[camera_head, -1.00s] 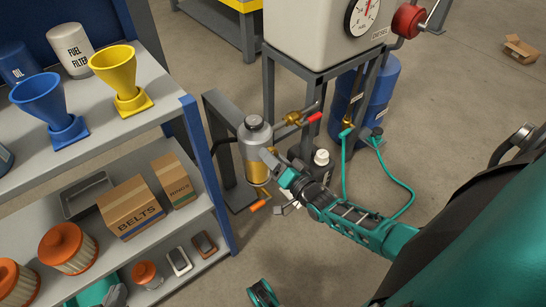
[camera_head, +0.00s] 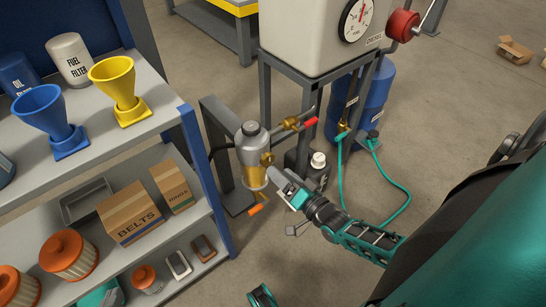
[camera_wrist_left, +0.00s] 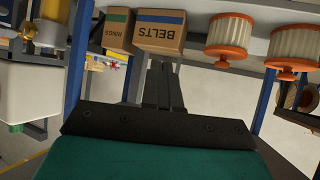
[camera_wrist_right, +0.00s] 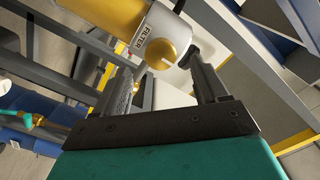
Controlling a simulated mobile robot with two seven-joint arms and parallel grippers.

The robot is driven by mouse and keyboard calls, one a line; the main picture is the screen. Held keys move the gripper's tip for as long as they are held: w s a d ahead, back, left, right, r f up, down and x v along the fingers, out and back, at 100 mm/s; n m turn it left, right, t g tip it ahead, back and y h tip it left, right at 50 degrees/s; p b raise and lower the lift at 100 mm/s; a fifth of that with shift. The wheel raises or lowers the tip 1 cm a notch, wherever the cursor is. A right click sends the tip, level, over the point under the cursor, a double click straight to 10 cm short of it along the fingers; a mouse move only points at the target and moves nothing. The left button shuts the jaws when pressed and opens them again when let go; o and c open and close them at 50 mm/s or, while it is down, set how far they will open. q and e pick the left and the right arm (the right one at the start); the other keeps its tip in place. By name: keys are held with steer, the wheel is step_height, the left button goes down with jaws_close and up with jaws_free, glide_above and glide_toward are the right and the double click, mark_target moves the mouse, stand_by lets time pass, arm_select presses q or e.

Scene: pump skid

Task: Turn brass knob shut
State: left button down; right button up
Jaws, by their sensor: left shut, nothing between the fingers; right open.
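The brass knob (camera_head: 267,159) is on the side of the grey and amber filter housing (camera_head: 252,160). In the right wrist view the round knob (camera_wrist_right: 163,52) sits just beyond and between the fingertips, beside the FILTER label. My right gripper (camera_head: 273,174) is open and empty, just below and right of the knob; a gap shows in the head view.
A red-handled valve (camera_head: 309,121) is above right of the housing, and an orange handle (camera_head: 256,209) hangs below. The blue-posted shelf (camera_head: 205,175) is to the left, a teal hose (camera_head: 400,185) to the right.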

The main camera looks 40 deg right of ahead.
arm_select(q)
steer(key=shift+s+a+p, duration=0.3)
steer(key=shift+a+p, duration=0.05)
steer(key=shift+p, duration=0.15)
arm_select(e)
steer(key=s, duration=0.7)
steer(key=shift+d, duration=0.3)
